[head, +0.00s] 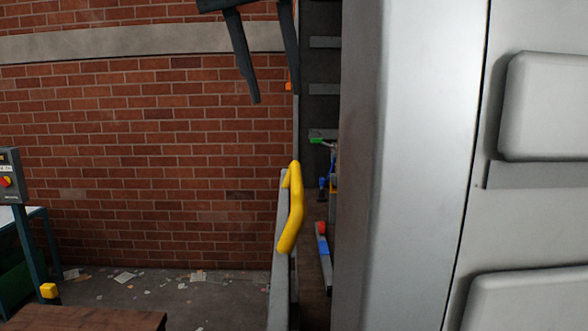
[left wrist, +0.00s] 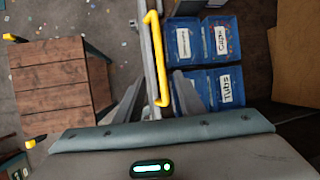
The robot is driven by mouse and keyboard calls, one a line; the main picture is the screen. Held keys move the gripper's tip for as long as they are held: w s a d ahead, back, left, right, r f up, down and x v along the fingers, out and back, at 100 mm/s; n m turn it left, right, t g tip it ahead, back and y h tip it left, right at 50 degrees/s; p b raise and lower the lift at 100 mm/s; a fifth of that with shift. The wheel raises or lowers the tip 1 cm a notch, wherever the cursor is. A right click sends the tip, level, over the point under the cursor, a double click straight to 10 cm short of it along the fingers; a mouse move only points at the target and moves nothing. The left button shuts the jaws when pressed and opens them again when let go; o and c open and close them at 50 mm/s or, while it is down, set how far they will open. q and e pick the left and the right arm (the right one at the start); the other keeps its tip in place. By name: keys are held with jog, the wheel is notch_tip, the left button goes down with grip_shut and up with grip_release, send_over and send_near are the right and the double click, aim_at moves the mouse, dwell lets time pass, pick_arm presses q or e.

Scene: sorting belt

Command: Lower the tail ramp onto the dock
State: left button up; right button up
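The tail ramp (head: 280,290) stands upright and shows nearly edge-on in the head view, with a bent yellow handle (head: 296,215) at its top. My left gripper (head: 274,97) is open and empty, pointing down above the handle and apart from it. In the left wrist view the yellow handle (left wrist: 154,50) lies in line with the gap between the open fingers (left wrist: 157,88). A wooden-topped platform (head: 85,320), which seems to be the dock, is at the lower left; its planks (left wrist: 62,80) show left of the ramp in the wrist view. My right gripper is not in view.
A large grey body (head: 420,160) fills the right side of the head view. Blue labelled bins (left wrist: 222,90) lie beyond the ramp. A control box (head: 8,178) stands at far left. The littered floor (head: 170,295) before the brick wall is mostly open.

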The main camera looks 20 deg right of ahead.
aim_at(295, 178)
pick_arm(q)
jog(key=p+x, duration=0.5)
jog(key=x, duration=1)
jog(key=shift+w+d+f, duration=0.1)
jog(key=shift+f, duration=0.05)
jog(key=shift+w+d+f, duration=0.1)
jog(key=shift+w+f, duration=0.05)
jog(key=shift+f, duration=0.35)
grip_shut()
